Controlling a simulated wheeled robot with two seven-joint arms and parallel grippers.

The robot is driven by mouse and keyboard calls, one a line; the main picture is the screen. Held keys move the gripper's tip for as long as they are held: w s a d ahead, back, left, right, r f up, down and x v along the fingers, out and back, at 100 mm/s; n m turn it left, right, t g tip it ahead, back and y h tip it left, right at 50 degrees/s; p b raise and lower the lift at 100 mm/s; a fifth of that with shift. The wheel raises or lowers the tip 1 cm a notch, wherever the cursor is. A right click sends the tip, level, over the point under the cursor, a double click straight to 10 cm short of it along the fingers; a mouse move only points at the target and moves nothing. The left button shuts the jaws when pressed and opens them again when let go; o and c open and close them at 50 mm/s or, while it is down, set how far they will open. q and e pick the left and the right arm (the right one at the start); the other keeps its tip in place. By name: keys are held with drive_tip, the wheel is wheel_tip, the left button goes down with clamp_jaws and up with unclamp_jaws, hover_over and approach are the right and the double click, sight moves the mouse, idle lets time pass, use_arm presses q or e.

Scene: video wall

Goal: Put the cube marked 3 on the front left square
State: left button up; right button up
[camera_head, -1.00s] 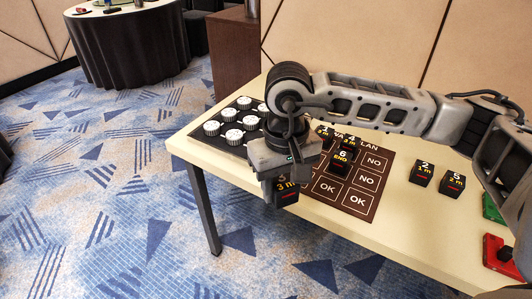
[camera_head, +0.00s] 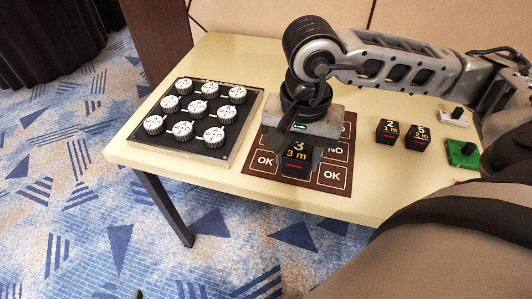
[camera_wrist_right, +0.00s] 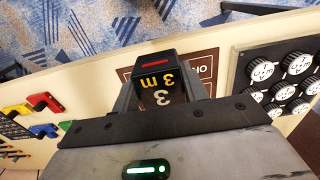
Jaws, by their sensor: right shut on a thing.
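The cube also shows between the fingers in the right wrist view (camera_wrist_right: 158,82). Whether its underside touches the mat cannot be told. The front left square (camera_head: 266,162), marked OK, shows bare to the left of the cube. Another OK square (camera_head: 332,175) shows at its right. The mat's back part is hidden behind my gripper.
A black panel with several white knobs (camera_head: 197,114) lies close to the mat's left. Cubes marked 2 (camera_head: 387,132) and 5 (camera_head: 417,137) stand to the right. Further right are a green block (camera_head: 463,154) and a white block (camera_head: 453,118) with black knobs.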

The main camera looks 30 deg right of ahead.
drive_tip(key=w+f, duration=0.3)
drive_tip(key=w, duration=0.4)
drive_tip(key=p, duration=0.1)
hover_over(266, 161)
drive_tip(key=f, duration=0.5)
drive_tip(key=shift+s+a+f, duration=0.1)
drive_tip(key=shift+s+f, duration=0.15)
drive_tip(key=shift+w+f, duration=0.15)
drive_tip(key=shift+f, duration=0.05)
drive_tip(key=shift+w+f+p, duration=0.1)
drive_tip(key=shift+f+p, duration=0.2)
drive_tip(key=shift+f, duration=1.35)
drive_tip(key=shift+f, duration=0.15)
drive_tip(key=o, duration=1)
